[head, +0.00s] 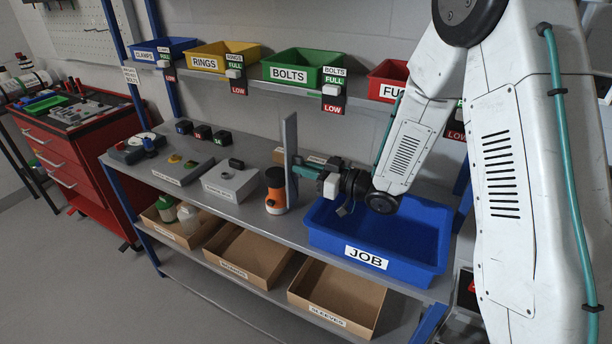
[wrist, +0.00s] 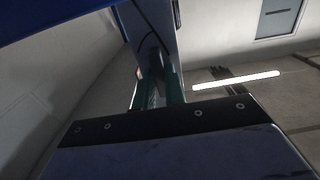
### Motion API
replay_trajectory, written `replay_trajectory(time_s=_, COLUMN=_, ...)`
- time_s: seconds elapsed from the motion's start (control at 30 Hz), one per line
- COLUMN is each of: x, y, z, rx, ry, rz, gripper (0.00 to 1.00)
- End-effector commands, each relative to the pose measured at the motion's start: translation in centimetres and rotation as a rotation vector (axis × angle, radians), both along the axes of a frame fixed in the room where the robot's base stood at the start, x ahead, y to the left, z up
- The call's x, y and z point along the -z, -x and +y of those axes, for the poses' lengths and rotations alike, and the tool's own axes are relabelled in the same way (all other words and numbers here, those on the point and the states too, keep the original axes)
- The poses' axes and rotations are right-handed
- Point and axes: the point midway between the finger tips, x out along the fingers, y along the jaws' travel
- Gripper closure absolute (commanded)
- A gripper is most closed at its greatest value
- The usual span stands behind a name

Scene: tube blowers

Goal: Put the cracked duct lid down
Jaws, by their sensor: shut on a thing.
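My gripper (head: 304,171) is at mid bench height, just left of the blue JOB bin, and points left. It is shut on a grey flat panel, the duct lid (head: 290,140), which stands upright and nearly edge-on in the head view. Its lower end is beside the orange and black bottle, close to the bench; I cannot tell whether it touches. In the wrist view the green fingers (wrist: 160,92) close on the lid (wrist: 148,22), and a dark crack-like line runs down its face.
The blue JOB bin (head: 440,262) stands right of the lid, with my forearm over it. The orange and black bottle (head: 276,196) is close left. A grey box (head: 231,184) and several small devices occupy the bench further left. Cardboard trays (head: 325,316) sit below.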

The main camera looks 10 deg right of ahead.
Motion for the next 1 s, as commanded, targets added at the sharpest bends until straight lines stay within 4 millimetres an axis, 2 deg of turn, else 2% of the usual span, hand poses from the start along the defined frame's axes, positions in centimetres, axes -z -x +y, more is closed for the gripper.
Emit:
replay_trajectory(time_s=0.03, x=0.9, y=0.0, z=0.0, rx=0.0, ry=-0.002, rz=0.004, gripper=1.0)
replay_trajectory(time_s=0.13, x=2.0, y=0.0, z=0.0, rx=0.0, ry=-0.001, rz=0.003, gripper=1.0)
replay_trajectory(time_s=0.57, x=2.7, y=0.0, z=0.0, rx=-0.001, ry=-0.001, rz=0.001, gripper=1.0)
replay_trajectory(time_s=0.6, x=2.6, y=0.0, z=0.0, rx=-0.001, ry=0.0, rz=0.0, gripper=0.77)
replay_trajectory(time_s=0.63, x=2.6, y=0.0, z=0.0, rx=-0.001, ry=0.0, rz=0.0, gripper=0.69)
replay_trajectory(time_s=0.67, x=2.6, y=0.0, z=0.0, rx=-0.001, ry=0.0, rz=0.0, gripper=0.66)
replay_trajectory(time_s=1.0, x=2.1, y=0.0, z=0.0, rx=-0.001, ry=0.0, rz=-0.001, gripper=0.66)
